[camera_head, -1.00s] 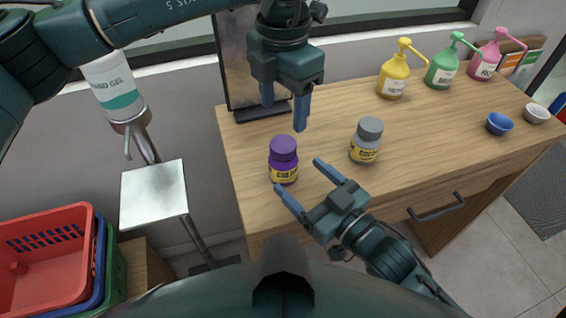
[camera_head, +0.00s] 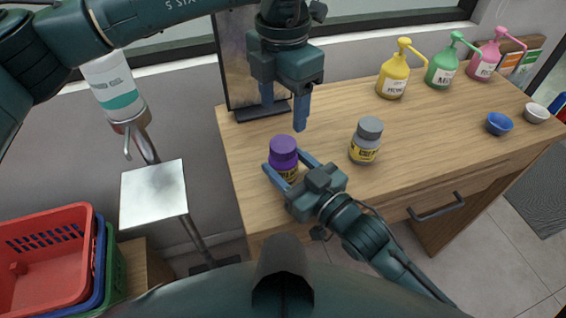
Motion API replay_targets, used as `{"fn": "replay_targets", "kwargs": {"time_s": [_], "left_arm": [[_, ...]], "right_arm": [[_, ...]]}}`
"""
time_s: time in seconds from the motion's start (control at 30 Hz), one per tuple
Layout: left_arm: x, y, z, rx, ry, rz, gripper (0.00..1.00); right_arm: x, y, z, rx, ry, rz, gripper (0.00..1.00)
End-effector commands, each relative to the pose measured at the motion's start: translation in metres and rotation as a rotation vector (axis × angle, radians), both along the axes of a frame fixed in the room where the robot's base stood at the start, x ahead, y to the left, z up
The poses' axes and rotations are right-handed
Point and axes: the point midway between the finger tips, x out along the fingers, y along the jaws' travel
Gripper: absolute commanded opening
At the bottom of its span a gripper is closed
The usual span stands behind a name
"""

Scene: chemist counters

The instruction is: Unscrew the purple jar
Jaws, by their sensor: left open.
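The purple jar (camera_head: 283,152) stands upright near the left front of the wooden counter, with a purple lid and a yellow label. My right gripper (camera_head: 285,165) reaches it from the lower right. Its two blue fingers lie on either side of the jar's body, and I cannot tell whether they touch it. My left gripper (camera_head: 284,110) is above and behind the jar, pointing down. Its fingers are spread wide with nothing between them. Part of the jar's lower body is hidden by the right gripper.
A grey-lidded jar (camera_head: 366,140) stands to the right of the purple jar. Yellow (camera_head: 393,80), green (camera_head: 442,70) and pink (camera_head: 484,62) pump bottles line the back right. A blue bowl (camera_head: 499,124) and a white bowl (camera_head: 536,113) stand at the right. A dark panel stands behind my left gripper.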

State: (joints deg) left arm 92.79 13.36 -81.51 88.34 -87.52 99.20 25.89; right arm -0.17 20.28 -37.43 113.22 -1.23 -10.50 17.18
Motion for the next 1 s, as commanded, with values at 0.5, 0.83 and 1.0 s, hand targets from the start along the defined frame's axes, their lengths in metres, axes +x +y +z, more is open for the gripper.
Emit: {"fn": "replay_targets", "kwargs": {"time_s": [0.5, 0.83, 1.0], "left_arm": [[0.0000, 0.0000, 0.0000, 0.000, 0.000, 0.000, 0.61], [-0.0001, -0.0001, 0.0000, 0.000, 0.000, -0.196, 0.61], [-0.0001, -0.0001, 0.0000, 0.000, 0.000, -0.540, 0.61]], "right_arm": [[-0.0002, -0.0003, -0.0002, -0.001, 0.001, 0.000, 0.12], [-0.0002, -0.0003, -0.0003, -0.001, 0.001, 0.000, 0.00], [-0.0001, -0.0002, -0.0004, -0.001, 0.001, 0.000, 0.00]]}}
